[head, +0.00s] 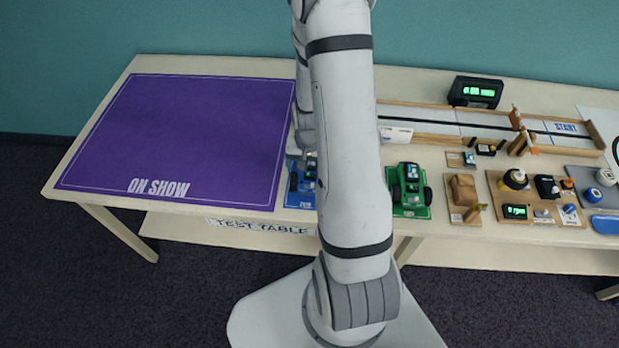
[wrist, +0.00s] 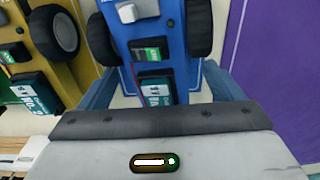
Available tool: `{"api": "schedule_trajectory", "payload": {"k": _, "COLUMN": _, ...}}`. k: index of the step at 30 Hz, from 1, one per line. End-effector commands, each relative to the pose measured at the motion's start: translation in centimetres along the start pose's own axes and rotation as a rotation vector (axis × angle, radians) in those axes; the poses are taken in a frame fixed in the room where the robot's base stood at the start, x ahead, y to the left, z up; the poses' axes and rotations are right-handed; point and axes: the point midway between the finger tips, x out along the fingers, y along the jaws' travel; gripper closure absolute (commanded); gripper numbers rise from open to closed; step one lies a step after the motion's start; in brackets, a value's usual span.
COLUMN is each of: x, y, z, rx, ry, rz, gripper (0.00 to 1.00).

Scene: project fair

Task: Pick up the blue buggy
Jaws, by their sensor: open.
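The blue buggy (wrist: 122,35) fills the top middle of the wrist view, with dark wheels on both sides and a green-and-black module and a dark labelled block on its deck. In the head view the blue buggy (head: 304,181) stands at the table's front, partly hidden by my arm. My gripper (wrist: 160,88) is open, with one blue-grey finger on each side of the buggy's near end. No grip on it shows, and I cannot tell whether the fingers touch it. In the head view my arm hides most of the gripper.
A yellow buggy (wrist: 28,45) is close on the left in the wrist view. A green buggy (head: 409,188) stands right of my arm. The purple ON SHOW mat (head: 190,135) lies empty on the left. A wooden track (head: 440,140) and several small parts occupy the right.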

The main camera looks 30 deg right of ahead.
Motion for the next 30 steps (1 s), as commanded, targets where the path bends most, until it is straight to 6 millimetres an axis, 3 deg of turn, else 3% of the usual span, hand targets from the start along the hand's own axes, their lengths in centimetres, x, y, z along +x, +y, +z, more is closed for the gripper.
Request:
{"api": "schedule_trajectory", "payload": {"k": 1, "x": 1.55, "y": 0.47, "z": 2.31, "rx": 0.013, "ry": -0.061, "rz": 0.016, "gripper": 0.18}}
{"api": "schedule_trajectory", "payload": {"k": 10, "x": 1.79, "y": 0.35, "z": 1.97, "rx": 0.01, "ry": -0.051, "rz": 0.013, "gripper": 0.18}}
{"api": "schedule_trajectory", "payload": {"k": 25, "x": 1.65, "y": 0.27, "z": 1.8, "rx": 0.007, "ry": -0.046, "rz": 0.012, "gripper": 0.58}}
{"api": "schedule_trajectory", "payload": {"k": 30, "x": 1.62, "y": 0.25, "z": 1.77, "rx": 0.007, "ry": -0.045, "rz": 0.011, "gripper": 0.6}}
